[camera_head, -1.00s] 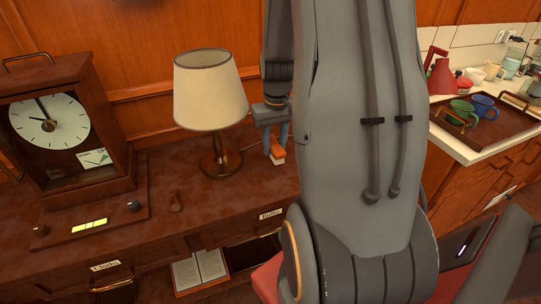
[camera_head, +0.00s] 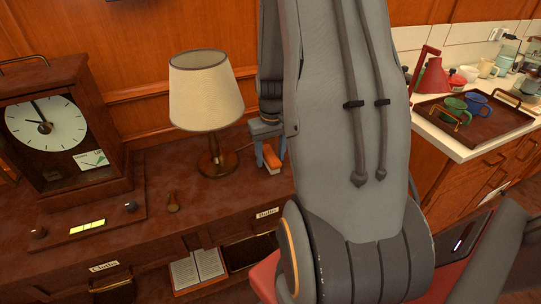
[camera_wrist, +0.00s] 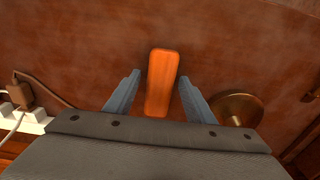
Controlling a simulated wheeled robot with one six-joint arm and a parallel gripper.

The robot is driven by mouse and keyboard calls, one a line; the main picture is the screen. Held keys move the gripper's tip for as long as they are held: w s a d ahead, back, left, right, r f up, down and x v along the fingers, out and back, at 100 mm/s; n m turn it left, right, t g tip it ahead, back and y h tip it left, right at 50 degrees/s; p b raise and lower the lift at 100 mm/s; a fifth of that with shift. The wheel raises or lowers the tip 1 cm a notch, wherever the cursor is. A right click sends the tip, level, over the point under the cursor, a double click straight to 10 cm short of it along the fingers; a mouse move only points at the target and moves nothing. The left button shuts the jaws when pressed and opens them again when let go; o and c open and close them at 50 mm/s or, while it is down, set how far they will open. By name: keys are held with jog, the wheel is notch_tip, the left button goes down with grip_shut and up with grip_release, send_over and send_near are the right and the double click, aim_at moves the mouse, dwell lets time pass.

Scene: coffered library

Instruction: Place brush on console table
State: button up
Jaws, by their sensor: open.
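The brush (camera_head: 272,164) is a small orange block with a pale lower edge, resting on the dark red-brown console table (camera_head: 225,196) just right of the lamp. My gripper (camera_head: 271,154) is open, with its blue-grey fingers low over the tabletop on either side of the brush. In the wrist view the brush (camera_wrist: 161,83) lies between the fingertips of my gripper (camera_wrist: 157,88), with a gap on each side. The table surface (camera_wrist: 80,50) is bare beyond it. My arm hides the table's right part in the head view.
A lamp (camera_head: 206,95) stands left of my gripper; its round brass base (camera_wrist: 238,108) is close to a finger in the wrist view. A power strip (camera_wrist: 30,122) shows in the wrist view.

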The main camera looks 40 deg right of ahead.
aim_at(271, 156)
jog(key=shift+r, duration=0.15)
notch_tip(271, 156, up, 12)
jog(key=b, duration=0.2)
jog(key=shift+s, duration=0.25)
jog(key=shift+a, duration=0.1)
dwell(0.5)
